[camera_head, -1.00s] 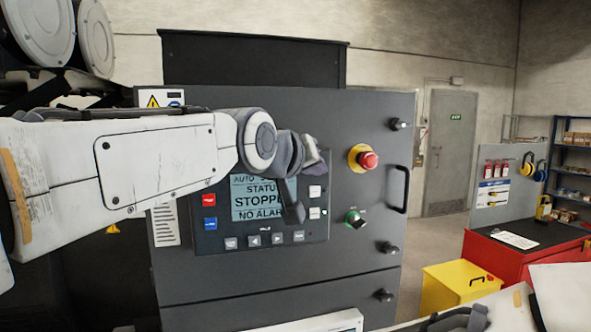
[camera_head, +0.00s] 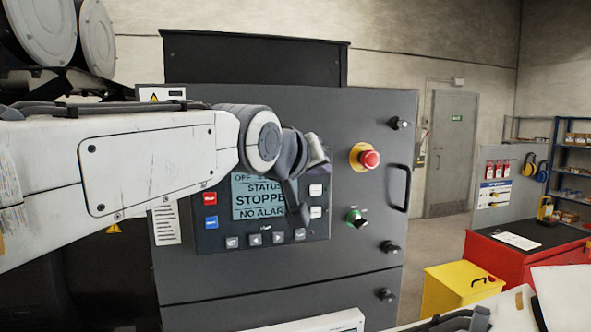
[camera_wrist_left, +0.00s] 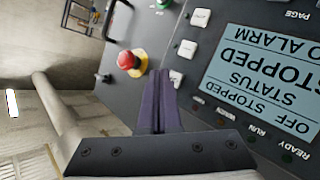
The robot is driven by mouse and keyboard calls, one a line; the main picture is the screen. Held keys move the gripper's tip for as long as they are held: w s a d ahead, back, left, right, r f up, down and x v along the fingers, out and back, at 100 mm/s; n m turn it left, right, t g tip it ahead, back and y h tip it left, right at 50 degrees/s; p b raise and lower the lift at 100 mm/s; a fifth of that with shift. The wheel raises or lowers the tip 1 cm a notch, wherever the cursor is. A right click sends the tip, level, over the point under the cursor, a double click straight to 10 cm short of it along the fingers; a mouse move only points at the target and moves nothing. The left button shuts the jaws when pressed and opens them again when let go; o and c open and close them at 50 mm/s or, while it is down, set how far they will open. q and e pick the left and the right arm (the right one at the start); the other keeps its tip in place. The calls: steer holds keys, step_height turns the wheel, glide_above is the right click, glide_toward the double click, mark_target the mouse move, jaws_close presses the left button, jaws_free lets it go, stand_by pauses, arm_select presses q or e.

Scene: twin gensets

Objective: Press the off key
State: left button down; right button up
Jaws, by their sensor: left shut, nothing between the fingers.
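The control panel (camera_head: 222,242) on the dark cabinet has a lit screen (camera_head: 257,200) reading STATUS STOPPED, with OFF on its top line. My left gripper (camera_head: 318,158) is shut and empty at the panel's upper right. In the left wrist view its fingertips (camera_wrist_left: 159,74) lie close beside the end key (camera_wrist_left: 175,79) of a column of pale keys, partly covering it. I cannot tell if they touch it. Two other pale keys (camera_head: 315,190) (camera_head: 315,212) show below the gripper. The key labels are too small to read. My right gripper is not in view.
A red emergency button (camera_head: 369,159) on a yellow base and a green rotary switch (camera_head: 355,217) are right of the panel. A black handle (camera_head: 398,188) sticks out farther right. A yellow box (camera_head: 460,288) and red bench (camera_head: 510,262) stand at the right.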

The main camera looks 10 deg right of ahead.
arm_select(q)
steer(key=s+b, duration=0.4)
steer(key=s, duration=0.2)
stand_by(0.4)
steer(key=shift+d, duration=0.1)
stand_by(0.3)
steer(key=s+a+f+m+g+y+b, duration=0.1)
steer(key=s+a+f+g+y, duration=0.15)
steer(key=f, duration=0.65)
steer(key=s+a+f+g+y+b, duration=0.1)
steer(key=a+f, duration=0.2)
steer(key=f, duration=0.5)
steer(key=s+a+f+m+g+y+b, duration=0.1)
steer(key=a+f+b, duration=0.15)
steer(key=f, duration=0.65)
steer(key=s+a+f+m+g+y+b, duration=0.1)
steer(key=s+a+f+g+y, duration=0.1)
steer(key=s+a+f, duration=0.5)
steer(key=s+a+f+m+g+y+b, duration=0.1)
steer(key=s+a+f+g, duration=0.3)
steer(key=s+a+f, duration=0.4)
step_height(320, 180, down, 6)
steer(key=shift+s+f+y, duration=0.1)
steer(key=shift+s+y, duration=0.45)
